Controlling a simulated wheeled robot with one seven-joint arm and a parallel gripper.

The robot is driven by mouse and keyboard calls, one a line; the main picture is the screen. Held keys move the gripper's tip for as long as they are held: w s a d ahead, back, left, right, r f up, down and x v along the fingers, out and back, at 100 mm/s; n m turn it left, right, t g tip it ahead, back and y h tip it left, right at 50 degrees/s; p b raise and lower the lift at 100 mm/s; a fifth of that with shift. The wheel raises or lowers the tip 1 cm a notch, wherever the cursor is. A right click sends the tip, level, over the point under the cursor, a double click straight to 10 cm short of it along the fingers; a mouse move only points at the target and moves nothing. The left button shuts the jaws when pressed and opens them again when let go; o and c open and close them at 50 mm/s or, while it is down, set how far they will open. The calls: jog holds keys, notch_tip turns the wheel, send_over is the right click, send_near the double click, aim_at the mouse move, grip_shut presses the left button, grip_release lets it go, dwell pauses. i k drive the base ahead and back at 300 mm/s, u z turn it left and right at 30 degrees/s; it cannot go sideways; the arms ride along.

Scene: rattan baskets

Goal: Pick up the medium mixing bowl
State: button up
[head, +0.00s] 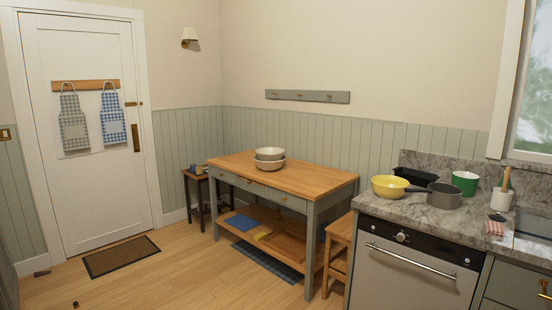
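Two pale bowls are stacked on the wooden-topped table: a cream bowl (269,153) sits in a beige bowl (270,165) under it. A yellow bowl (389,188) stands apart on the stone counter at the right. Which of these is the medium mixing bowl I cannot tell for sure. The lower bowl's inside is hidden by the upper one. My gripper is not in view.
The table (310,185) has a bare top around the bowls; a wooden stool (337,242) stands at its right end. The counter (410,208) holds a grey saucepan (444,196), a black tray (415,177) and a green pot (465,183). Floor (185,270) in front is largely open.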

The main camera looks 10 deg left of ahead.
aim_at(269, 156)
jog(key=u, duration=0.35)
jog(key=i, duration=0.85)
jog(key=u, duration=0.75)
jog(key=i, duration=1.65)
jog(key=u, duration=0.2)
jog(key=i, duration=1.6)
jog(key=z, duration=0.75)
jog(key=i, duration=1.25)
jog(key=z, duration=1.6)
jog(key=i, duration=0.7)
jog(key=z, duration=0.3)
